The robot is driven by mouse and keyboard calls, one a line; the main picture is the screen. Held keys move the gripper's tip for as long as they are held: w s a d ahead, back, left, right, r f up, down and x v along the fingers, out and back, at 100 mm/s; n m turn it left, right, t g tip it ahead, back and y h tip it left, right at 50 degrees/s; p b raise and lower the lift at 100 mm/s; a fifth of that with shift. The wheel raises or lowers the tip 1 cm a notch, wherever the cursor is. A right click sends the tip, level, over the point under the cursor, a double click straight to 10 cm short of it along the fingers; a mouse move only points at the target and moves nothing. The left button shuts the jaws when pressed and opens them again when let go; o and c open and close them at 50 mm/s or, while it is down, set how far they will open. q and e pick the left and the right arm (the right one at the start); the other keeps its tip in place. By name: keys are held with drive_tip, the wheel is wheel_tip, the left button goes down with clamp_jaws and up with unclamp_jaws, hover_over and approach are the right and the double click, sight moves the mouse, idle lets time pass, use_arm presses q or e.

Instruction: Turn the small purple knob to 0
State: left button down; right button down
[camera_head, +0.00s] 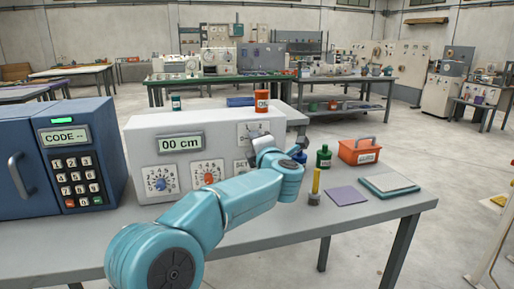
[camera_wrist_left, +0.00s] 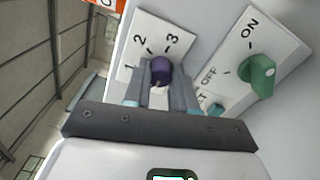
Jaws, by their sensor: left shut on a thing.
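The small purple knob (camera_wrist_left: 160,69) sits on a white dial plate (camera_wrist_left: 150,38) marked with 2 and 3, with other marks partly hidden. My left gripper (camera_wrist_left: 160,88) has its two fingers on either side of the knob and is shut on it. I cannot tell where the knob points; the 0 mark is not visible. In the head view my left gripper (camera_head: 267,150) is at the right part of the white winder panel (camera_head: 226,140), and its arm and fingers hide the knob. My right gripper is not in view.
A green knob (camera_wrist_left: 259,74) with ON and OFF marks is close to the right of the purple one. The winder display (camera_head: 181,144) reads 00 cm. A green bottle (camera_head: 324,157) and an orange box (camera_head: 359,151) stand right of the panel. A blue keypad box (camera_head: 72,160) stands left.

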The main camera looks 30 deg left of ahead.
use_arm(q)
drive_tip(key=shift+f, duration=0.1)
idle(0.5)
drive_tip(key=c, duration=0.9)
unclamp_jaws()
drive_tip(key=b+v, duration=0.1)
drive_tip(key=v, duration=1.5)
drive_tip(key=shift+s+d, duration=0.1)
drive_tip(key=shift+d, duration=0.05)
